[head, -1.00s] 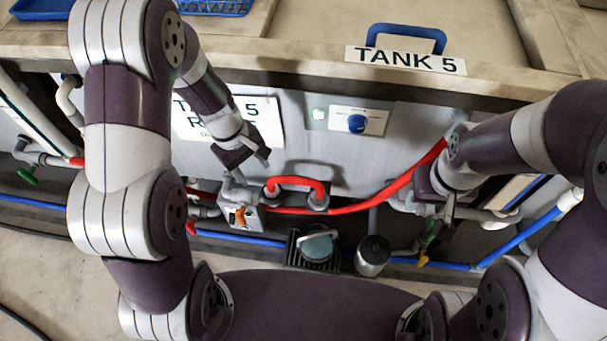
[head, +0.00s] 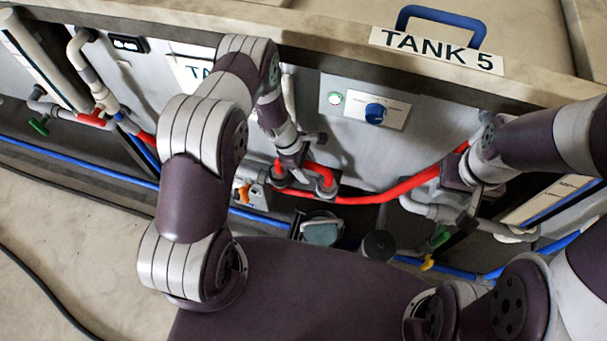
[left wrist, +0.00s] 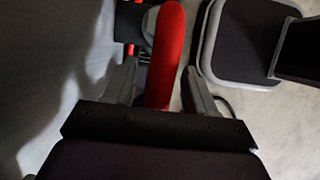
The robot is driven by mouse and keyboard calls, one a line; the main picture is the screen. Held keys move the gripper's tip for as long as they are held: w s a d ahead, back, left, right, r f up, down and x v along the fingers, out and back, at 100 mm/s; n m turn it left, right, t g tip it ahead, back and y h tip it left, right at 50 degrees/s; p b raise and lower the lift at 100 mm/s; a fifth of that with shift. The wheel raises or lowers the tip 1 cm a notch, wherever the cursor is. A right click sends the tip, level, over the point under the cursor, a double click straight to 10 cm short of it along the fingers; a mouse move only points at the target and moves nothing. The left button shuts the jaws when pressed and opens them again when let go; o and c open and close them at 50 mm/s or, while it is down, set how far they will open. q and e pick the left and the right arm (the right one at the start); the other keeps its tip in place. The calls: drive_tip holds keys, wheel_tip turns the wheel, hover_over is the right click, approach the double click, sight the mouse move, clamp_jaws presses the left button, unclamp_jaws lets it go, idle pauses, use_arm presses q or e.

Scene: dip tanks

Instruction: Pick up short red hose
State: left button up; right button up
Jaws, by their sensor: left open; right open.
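The short red hose (head: 321,173) is a small arched loop between two grey fittings on the tank's front panel, partly hidden by my left gripper. My left gripper (head: 302,158) is open at this loop. In the left wrist view the red hose (left wrist: 166,55) lies between the two spread fingers of the left gripper (left wrist: 160,88), with a gap visible on the left side. Whether a finger touches it, I cannot tell. My right gripper (head: 470,190) is open by the right end of a long red hose (head: 385,195), near grey pipework.
The tank front has a panel with a blue knob (head: 375,111) and a TANK 5 sign (head: 437,50) above. A green valve handle (head: 440,236), an orange valve handle (head: 243,194) and a blue pipe (head: 105,174) run low.

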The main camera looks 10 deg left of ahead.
use_arm(q)
clamp_jaws()
drive_tip(key=shift+w, duration=0.1)
idle(1.3)
